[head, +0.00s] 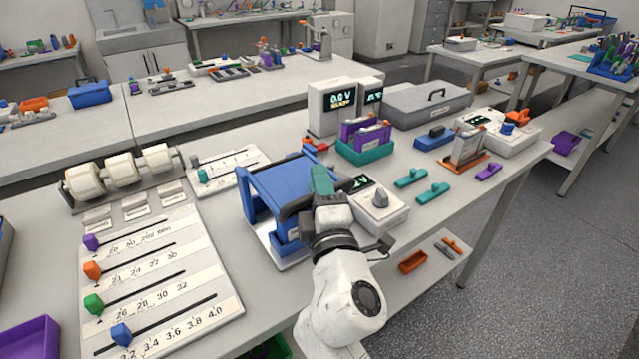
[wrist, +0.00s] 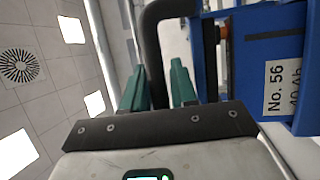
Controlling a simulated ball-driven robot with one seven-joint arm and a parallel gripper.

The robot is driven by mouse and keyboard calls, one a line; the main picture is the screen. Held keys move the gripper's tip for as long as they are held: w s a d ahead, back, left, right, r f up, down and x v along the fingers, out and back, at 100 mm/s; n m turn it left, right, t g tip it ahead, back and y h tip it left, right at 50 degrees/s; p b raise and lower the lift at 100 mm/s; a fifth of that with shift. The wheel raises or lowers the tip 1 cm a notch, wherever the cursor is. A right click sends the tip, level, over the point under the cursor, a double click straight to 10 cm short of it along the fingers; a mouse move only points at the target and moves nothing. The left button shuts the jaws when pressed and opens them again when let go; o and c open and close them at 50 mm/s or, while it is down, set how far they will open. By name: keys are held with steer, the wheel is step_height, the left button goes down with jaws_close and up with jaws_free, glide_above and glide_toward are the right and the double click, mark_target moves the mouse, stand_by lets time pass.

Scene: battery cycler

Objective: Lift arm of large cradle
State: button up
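The large cradle (head: 275,187) is a blue frame on a white base, on the bench left of the small white unit with a grey knob. Its blue side with a "No. 56 40 Ah" label (wrist: 281,90) fills the right of the wrist view. A black curved bar (wrist: 154,45) comes off the cradle and runs down between the two green fingers of my gripper (wrist: 160,90). In the head view my gripper (head: 322,182) is at the cradle's right side. The fingers stand apart with the bar between them; whether both press on it is unclear.
The white unit (head: 380,208) with a display stands close right of my gripper. A teal holder (head: 365,150) with purple cells is behind. A slider board (head: 160,285) lies left of the cradle. Small teal pieces (head: 411,178) lie to the right, near bare bench.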

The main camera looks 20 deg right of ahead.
steer(key=shift+c, duration=0.2)
jaws_close()
stand_by(0.3)
